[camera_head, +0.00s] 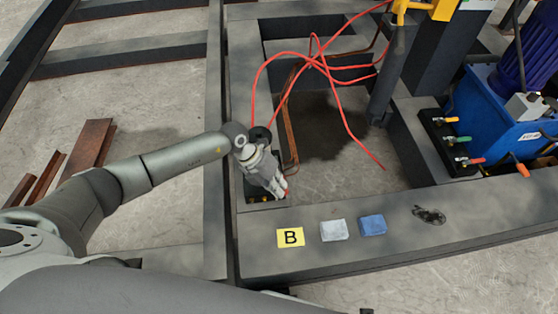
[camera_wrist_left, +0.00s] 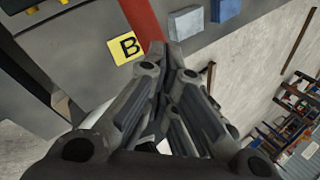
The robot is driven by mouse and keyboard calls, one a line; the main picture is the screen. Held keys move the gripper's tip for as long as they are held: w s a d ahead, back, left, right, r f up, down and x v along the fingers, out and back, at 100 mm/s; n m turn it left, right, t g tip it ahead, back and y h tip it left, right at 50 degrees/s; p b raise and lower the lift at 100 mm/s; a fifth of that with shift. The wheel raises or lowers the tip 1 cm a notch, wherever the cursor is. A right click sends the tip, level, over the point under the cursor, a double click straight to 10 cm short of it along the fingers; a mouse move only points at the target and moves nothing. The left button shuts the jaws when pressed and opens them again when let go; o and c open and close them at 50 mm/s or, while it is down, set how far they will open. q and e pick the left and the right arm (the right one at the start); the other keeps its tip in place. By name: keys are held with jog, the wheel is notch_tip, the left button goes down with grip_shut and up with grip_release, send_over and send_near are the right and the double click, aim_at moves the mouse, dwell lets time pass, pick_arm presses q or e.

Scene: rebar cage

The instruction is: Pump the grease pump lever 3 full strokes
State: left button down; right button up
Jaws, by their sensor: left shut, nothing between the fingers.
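My left gripper (camera_head: 278,184) is over the inner edge of the dark steel frame, near the yellow B plate (camera_head: 290,237). Its fingers are closed together and empty; they also show in the left wrist view (camera_wrist_left: 168,62). A red bar (camera_wrist_left: 143,20) runs just beyond the fingertips in the left wrist view. It may be the grease pump lever, but I cannot tell, nor whether the fingers touch it. In the head view my gripper and wrist mostly hide what is behind them. A small dark part with brass fittings (camera_head: 256,198) shows below the gripper. My right gripper is not in view.
A grey block (camera_head: 334,230) and a blue block (camera_head: 373,225) lie on the front beam (camera_head: 460,220). Red hoses (camera_head: 318,62) loop above the frame opening. A blue tank (camera_head: 490,110) with valves stands at right.

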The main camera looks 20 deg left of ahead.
pick_arm(q)
jog(key=shift+f, duration=0.1)
jog(key=shift+s, duration=0.1)
jog(key=shift+s+d+f, duration=0.15)
jog(key=shift+s+f, duration=0.1)
jog(key=shift+f, duration=0.35)
jog(key=shift+f, duration=0.1)
